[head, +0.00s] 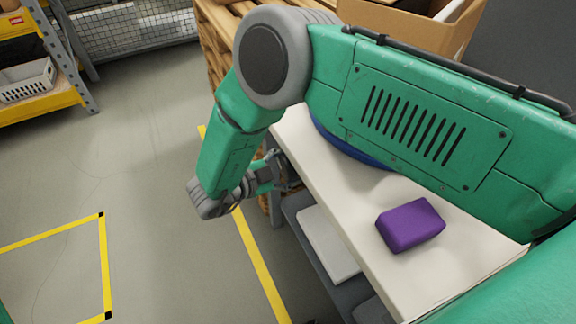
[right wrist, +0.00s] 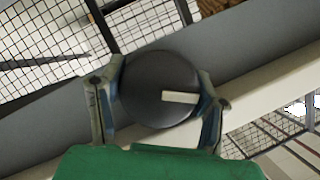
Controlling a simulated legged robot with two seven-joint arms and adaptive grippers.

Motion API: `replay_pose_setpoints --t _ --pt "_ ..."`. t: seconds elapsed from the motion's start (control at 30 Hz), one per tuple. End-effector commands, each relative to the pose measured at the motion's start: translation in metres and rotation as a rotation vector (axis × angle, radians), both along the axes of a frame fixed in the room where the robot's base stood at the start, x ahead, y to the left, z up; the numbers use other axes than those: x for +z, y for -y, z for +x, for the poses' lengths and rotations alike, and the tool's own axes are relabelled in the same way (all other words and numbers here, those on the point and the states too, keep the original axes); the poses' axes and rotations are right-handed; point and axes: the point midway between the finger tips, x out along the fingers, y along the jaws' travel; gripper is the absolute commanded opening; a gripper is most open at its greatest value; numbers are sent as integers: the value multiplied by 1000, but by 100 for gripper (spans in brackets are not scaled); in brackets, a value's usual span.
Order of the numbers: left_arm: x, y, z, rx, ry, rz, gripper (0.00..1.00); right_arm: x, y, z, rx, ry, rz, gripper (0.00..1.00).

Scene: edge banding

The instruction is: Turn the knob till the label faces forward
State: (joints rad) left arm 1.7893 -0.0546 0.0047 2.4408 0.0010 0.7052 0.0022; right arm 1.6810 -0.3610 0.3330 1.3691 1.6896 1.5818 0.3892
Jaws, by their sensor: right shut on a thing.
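The knob (right wrist: 140,92) is a round, dark grey disc in the right wrist view. Its label (right wrist: 180,97) is a short pale bar on the face, lying right of the knob's centre and almost level in that picture. My right gripper (right wrist: 160,82) is shut on the knob, with one finger at its left side and one at its right. In the head view my right gripper (head: 271,174) is beside the far left edge of the white worktop, and the knob cannot be made out there. My left gripper is out of view.
A purple block (head: 410,225) lies on the white worktop (head: 355,205). A blue round thing (head: 345,148) is partly hidden behind my right arm. A cardboard box (head: 405,28) stands at the back. The grey floor (head: 130,170) at left is open, with yellow tape lines.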

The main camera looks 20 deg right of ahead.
Motion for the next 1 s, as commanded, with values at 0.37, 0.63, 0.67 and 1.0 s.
replay_pose_setpoints --t 0.37,0.63,0.67,1.0 --pt "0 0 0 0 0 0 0 -1 -2 0 4 0 4 28" --pt "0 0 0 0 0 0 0 -1 -1 -1 2 1 1 78" --pt "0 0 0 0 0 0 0 -1 0 -1 1 1 2 78" --pt "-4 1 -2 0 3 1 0 -1 1 0 -1 -182 -4 78"
